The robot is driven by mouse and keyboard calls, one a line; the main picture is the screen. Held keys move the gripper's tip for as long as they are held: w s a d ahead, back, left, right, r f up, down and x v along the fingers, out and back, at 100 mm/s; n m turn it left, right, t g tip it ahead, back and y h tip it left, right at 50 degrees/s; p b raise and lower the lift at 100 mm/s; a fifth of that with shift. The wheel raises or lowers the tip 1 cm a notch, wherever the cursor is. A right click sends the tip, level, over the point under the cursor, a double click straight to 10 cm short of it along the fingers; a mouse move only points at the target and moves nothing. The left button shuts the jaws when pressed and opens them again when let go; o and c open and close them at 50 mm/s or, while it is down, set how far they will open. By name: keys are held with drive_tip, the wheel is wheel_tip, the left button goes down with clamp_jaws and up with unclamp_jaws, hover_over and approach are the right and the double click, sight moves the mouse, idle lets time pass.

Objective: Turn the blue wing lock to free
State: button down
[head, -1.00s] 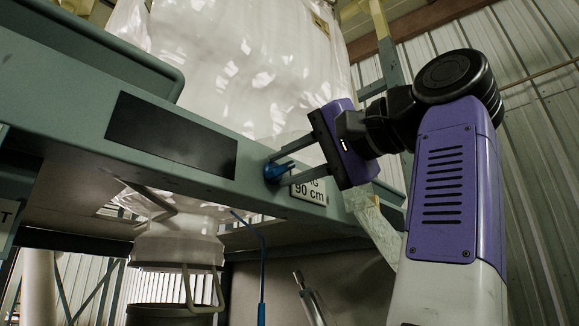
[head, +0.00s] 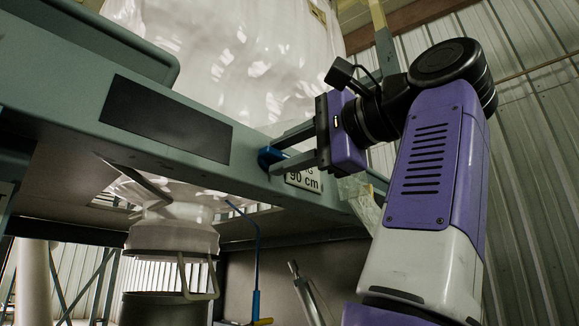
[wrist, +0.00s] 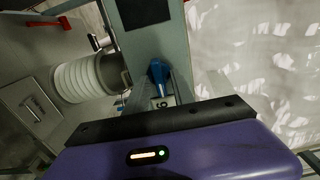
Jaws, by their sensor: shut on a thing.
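The blue wing lock (head: 267,157) sits on the front face of the grey-green frame beam (head: 60,85), left of the 90 cm sign (head: 304,180). My gripper (head: 276,157) reaches in from the right, and its two grey fingers are shut on the wing lock. The fingers hide part of the lock, so its exact turn is hard to read. In the wrist view the blue lock (wrist: 157,71) shows between the fingers, beyond the dark edge of my gripper body.
A white bulk bag (head: 225,55) stands above the beam. A black panel (head: 167,120) is on the beam's left. Below are the white spout (head: 170,235) and a blue hooked rod (head: 257,265). A red tool (wrist: 45,22) lies far left in the wrist view.

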idle(0.4)
drive_tip(key=c, duration=1.4)
unclamp_jaws()
drive_tip(key=shift+w, duration=0.1)
drive_tip(key=shift+c, duration=0.2)
drive_tip(key=shift+d, duration=0.1)
drive_tip(key=b+v, duration=0.3)
drive_tip(key=v, duration=0.4)
drive_tip(key=shift+s+d, duration=0.3)
